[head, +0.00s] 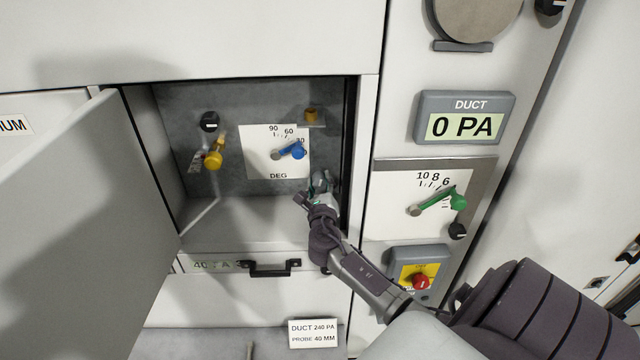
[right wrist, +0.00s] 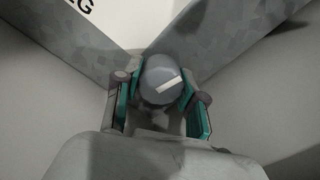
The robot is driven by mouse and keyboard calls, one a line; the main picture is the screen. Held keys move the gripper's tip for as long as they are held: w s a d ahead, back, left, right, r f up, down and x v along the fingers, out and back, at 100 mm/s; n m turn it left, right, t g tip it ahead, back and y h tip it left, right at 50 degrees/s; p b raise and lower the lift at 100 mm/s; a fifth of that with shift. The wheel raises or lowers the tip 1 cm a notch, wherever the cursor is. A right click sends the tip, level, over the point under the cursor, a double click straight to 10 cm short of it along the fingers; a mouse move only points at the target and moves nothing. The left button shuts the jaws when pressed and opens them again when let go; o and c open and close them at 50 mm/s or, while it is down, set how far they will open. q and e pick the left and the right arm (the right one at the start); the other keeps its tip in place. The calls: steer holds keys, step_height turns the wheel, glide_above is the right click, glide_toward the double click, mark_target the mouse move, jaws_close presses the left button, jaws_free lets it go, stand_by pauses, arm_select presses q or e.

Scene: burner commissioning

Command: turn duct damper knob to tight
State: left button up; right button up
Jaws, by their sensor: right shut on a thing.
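A round grey knob (right wrist: 162,80) with a white pointer line sits between the teal-padded fingers of my right gripper (right wrist: 160,100), which is shut on it. The white line slants up to the right in the right wrist view. No label shows beside the knob, so its tight mark cannot be read. In the head view my right gripper (head: 321,187) reaches into the open compartment at its lower right corner and largely hides the knob. The DUCT display (head: 465,119) reads 0 PA. My left gripper is not in view.
The open door (head: 80,230) stands at the compartment's left. Inside are a yellow handle (head: 213,158), a black knob (head: 209,121) and a blue pointer lever (head: 293,150) on a DEG dial. A green lever (head: 456,201) and red switch (head: 420,282) are on the right column.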

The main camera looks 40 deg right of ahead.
steer(key=m+b, duration=0.1)
steer(key=m, duration=0.2)
steer(key=shift+f+m, duration=0.1)
steer(key=shift+m, duration=0.2)
steer(key=m+b, duration=0.1)
steer(key=m, duration=0.3)
steer(key=shift+m, duration=0.3)
steer(key=m+b, duration=0.2)
steer(key=m, duration=0.2)
steer(key=shift+a, duration=0.1)
steer(key=shift+m+b, duration=0.65)
steer(key=shift+m, duration=1.05)
steer(key=o, duration=1.2)
steer(key=shift+c, duration=0.2)
